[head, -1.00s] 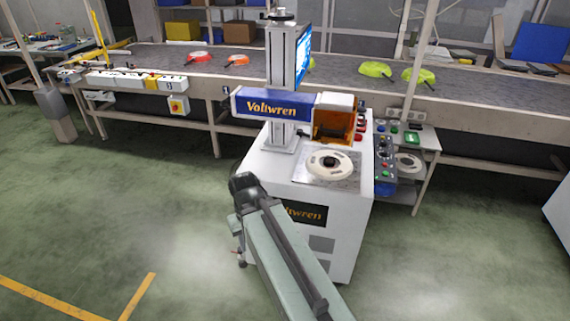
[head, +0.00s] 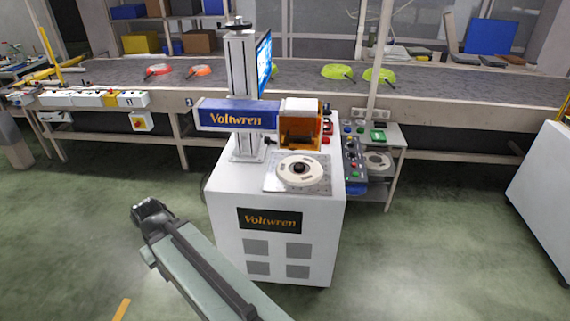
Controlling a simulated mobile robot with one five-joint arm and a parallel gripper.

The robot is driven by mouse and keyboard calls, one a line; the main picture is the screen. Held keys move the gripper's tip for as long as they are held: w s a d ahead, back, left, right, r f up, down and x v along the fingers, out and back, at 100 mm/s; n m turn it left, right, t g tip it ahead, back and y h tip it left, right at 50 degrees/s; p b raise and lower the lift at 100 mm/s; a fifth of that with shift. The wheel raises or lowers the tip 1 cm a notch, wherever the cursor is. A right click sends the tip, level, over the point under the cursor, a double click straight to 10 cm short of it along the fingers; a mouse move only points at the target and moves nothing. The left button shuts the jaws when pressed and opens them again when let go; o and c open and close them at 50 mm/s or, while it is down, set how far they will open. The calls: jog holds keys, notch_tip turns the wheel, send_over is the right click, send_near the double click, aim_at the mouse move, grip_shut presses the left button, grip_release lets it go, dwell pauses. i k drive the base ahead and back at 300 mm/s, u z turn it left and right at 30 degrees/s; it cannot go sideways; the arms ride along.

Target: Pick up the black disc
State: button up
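A small black disc (head: 299,168) sits in the centre of a cream-white ring (head: 299,181). The ring lies on a flat metal plate (head: 272,181) on top of the white Voltwren machine (head: 226,215). My gripper (head: 147,210) is at the end of my arm, over the floor to the left of the machine and apart from it. It is lower in the picture than the disc. Its fingers are small and dark here, and I cannot tell whether they are open or shut.
The machine's column and blue head (head: 235,115) stand behind and left of the plate. A small side table (head: 392,160) with a control box stands to the right. A conveyor (head: 220,75) with red, orange and green pans runs behind. Green floor is free in front.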

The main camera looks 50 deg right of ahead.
aim_at(298, 167)
jog(key=i, duration=1.45)
jog(key=z, duration=0.1)
